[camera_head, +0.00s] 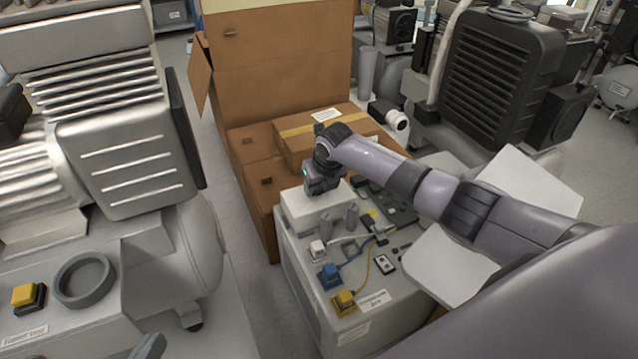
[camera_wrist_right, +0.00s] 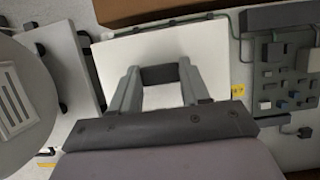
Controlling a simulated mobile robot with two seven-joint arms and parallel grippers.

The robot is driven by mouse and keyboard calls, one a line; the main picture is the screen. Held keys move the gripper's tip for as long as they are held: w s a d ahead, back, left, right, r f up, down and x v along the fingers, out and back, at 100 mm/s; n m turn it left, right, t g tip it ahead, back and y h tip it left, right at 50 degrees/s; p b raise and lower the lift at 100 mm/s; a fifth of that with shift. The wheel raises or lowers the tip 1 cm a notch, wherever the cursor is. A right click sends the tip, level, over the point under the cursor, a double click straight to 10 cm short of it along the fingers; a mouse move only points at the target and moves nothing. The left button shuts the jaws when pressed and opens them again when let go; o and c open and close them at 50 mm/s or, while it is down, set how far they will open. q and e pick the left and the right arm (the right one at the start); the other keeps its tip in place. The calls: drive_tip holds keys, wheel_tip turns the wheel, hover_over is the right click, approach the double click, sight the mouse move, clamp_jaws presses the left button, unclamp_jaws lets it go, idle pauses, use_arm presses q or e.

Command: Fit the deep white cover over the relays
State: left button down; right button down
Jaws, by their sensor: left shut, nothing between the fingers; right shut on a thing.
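The deep white cover (camera_head: 308,208) is a box shape at the far left corner of the grey cabinet top (camera_head: 322,275). My right gripper (camera_head: 324,188) points down and is shut on it. In the right wrist view the white cover (camera_wrist_right: 150,48) lies across the fingers. I cannot tell whether it rests on the cabinet or hangs just above it. Any relays under it are hidden. A dark board with small blocks (camera_wrist_right: 285,75) is beside it, partly behind my arm in the head view. My left gripper (camera_head: 149,346) barely shows at the bottom edge, shut and empty.
On the cabinet top are a blue block (camera_head: 329,276), a yellow block (camera_head: 344,302) and cables. Cardboard boxes (camera_head: 310,140) stand behind the cabinet. A large compressor (camera_head: 130,160) fills the left. White panels (camera_head: 450,265) lie beside my right arm.

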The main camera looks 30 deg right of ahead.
drive_tip(key=shift+f+b, duration=0.3)
drive_tip(key=shift+f, duration=0.35)
idle(0.4)
drive_tip(key=shift+c, duration=0.7)
unclamp_jaws()
drive_tip(key=shift+f, duration=0.1)
